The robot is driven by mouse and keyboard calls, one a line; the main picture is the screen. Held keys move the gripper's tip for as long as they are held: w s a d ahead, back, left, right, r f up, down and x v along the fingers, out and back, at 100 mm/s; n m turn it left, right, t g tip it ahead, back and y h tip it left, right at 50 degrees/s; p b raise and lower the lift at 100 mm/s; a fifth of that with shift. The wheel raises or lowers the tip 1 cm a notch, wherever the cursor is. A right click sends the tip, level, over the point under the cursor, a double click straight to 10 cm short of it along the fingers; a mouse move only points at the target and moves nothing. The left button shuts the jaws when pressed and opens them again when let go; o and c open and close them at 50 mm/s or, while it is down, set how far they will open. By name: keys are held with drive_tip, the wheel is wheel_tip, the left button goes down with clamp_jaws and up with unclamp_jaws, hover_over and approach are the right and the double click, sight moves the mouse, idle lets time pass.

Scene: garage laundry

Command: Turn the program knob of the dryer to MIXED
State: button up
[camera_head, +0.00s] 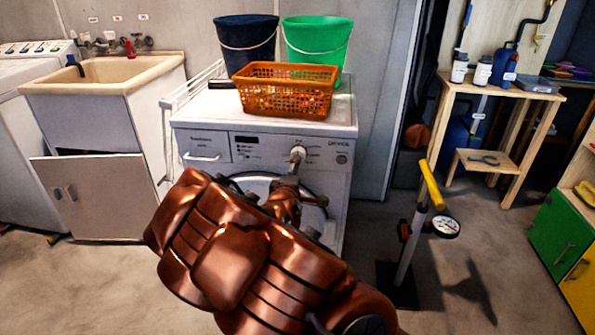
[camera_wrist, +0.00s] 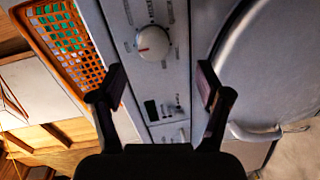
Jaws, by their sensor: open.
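The dryer (camera_head: 265,140) is a white front-loading machine against the back wall. Its round program knob (camera_head: 298,154) sits on the control panel, right of centre, just beyond the end of my arm. In the wrist view the knob (camera_wrist: 154,43) is white with a red mark at its left edge; the panel appears turned sideways. The printed labels around it are too small to read. My gripper (camera_wrist: 160,82) is open and empty. Its two fingers stand apart below the knob in the wrist view, not closed on it. In the head view my arm hides most of the dryer door.
An orange basket (camera_head: 285,91), a dark blue bucket (camera_head: 246,42) and a green bucket (camera_head: 316,48) stand on the dryer. A sink (camera_head: 103,73) is left. A yellow-handled pump (camera_head: 431,186) stands on the floor at right, near a wooden shelf table (camera_head: 512,88).

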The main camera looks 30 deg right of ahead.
drive_tip(key=w+d+n+t+b, duration=0.1)
drive_tip(key=w+d, duration=0.4)
drive_tip(key=w, duration=0.2)
drive_tip(key=shift+d+n+h, duration=0.2)
drive_tip(key=shift+n+h, duration=0.1)
idle(0.3)
drive_tip(key=shift+f, duration=0.1)
drive_tip(key=shift+s, duration=0.1)
drive_tip(key=c, duration=1.2)
drive_tip(key=shift+o, duration=0.2)
